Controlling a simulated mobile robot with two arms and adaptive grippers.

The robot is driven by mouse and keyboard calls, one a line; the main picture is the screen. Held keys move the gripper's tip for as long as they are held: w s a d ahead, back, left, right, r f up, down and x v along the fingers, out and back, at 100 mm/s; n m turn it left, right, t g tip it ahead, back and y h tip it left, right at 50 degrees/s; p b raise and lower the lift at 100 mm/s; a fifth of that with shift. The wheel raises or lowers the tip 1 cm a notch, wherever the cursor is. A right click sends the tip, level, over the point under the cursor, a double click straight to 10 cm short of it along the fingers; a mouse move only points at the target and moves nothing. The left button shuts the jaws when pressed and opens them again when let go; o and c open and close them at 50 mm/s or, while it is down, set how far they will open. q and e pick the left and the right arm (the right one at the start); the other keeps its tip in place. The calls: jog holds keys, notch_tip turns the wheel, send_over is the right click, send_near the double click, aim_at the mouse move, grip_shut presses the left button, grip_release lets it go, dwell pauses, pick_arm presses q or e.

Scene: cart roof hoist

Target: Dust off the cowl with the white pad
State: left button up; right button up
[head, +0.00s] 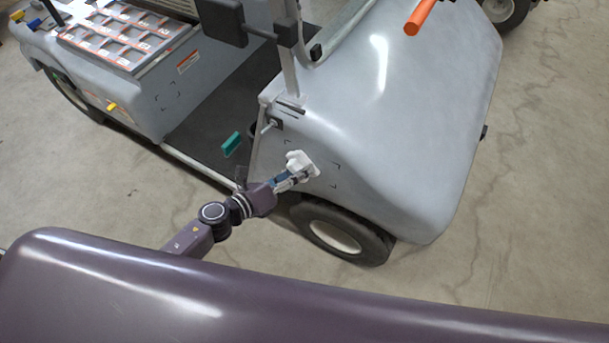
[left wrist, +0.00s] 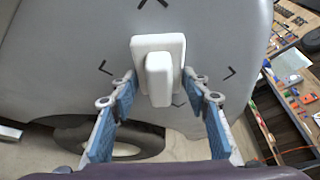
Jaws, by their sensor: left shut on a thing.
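The cowl (head: 400,110) is the smooth light grey front body of the cart, above the front wheel. Dark corner marks frame a patch on its side, and they show on the cowl in the left wrist view (left wrist: 60,60) too. The white pad (head: 299,160) is a flat block with a raised grip, at that marked patch. My left gripper (head: 293,178) is shut on the pad's grip, with blue fingers on either side of it in the left wrist view (left wrist: 160,88). The pad (left wrist: 143,45) appears against or very near the cowl; contact is hidden. My right gripper is out of view.
The front tyre (head: 343,232) is just below the pad. A teal block (head: 231,144) is by the cart's dark floor, left of the cowl. A shelf with small items (left wrist: 295,90) stands at right in the left wrist view.

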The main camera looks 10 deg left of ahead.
aim_at(286, 167)
pick_arm(q)
jog(key=shift+w+a+b, duration=0.25)
jog(key=shift+w+a, duration=0.05)
jog(key=shift+a, duration=0.55)
jog(key=shift+w+a+b, duration=0.25)
jog(key=shift+w+a, duration=0.05)
jog(key=shift+a, duration=0.8)
jog(key=s+a, duration=0.2)
jog(key=s, duration=0.3)
jog(key=shift+s+b, duration=0.35)
jog(key=shift+b, duration=0.05)
